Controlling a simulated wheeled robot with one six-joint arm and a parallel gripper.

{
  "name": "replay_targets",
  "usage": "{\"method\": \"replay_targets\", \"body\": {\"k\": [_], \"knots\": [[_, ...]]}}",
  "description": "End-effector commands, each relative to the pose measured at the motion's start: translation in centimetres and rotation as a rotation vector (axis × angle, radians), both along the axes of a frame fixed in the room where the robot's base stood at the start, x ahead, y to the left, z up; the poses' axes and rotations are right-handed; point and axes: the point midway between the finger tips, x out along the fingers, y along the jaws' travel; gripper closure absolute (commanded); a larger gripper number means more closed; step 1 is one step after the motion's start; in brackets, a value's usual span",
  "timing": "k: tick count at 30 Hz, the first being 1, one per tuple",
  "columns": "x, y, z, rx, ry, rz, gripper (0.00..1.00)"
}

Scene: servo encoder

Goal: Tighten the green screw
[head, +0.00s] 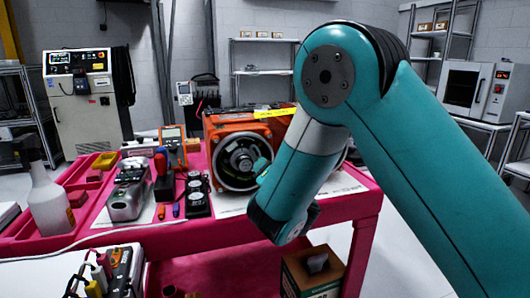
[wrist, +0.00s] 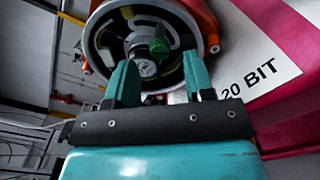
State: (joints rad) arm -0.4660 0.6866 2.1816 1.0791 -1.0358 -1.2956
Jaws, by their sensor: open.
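The green screw (wrist: 160,43) shows in the wrist view, inside the round open face of the orange servo motor (head: 212,126). It sits beside a grey shaft part and above a small white dial-like disc (wrist: 145,68). The motor's dark ring (wrist: 97,45) surrounds them. My gripper (wrist: 160,77) is open and empty, its two teal fingers spread in front of the motor face. The screw appears between the fingers, a little beyond their tips, with no contact visible. In the head view my arm hides most of the gripper and part of the motor.
A white sheet marked "20 BIT" (wrist: 250,80) lies at right in the wrist view.

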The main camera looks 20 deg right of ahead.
Motion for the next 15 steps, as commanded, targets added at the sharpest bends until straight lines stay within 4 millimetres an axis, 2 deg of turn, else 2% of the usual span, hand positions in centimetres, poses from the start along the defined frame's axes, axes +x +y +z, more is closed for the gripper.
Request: {"method": "replay_targets", "body": {"k": [1,6,15], "knots": [[0.7,0.0,0.6,0.0,0.001,-0.001,0.52],[2.1,0.0,0.3,0.0,0.001,-0.001,0.52],[2.7,0.0,-0.1,0.0,0.0,0.0,0.52]]}}
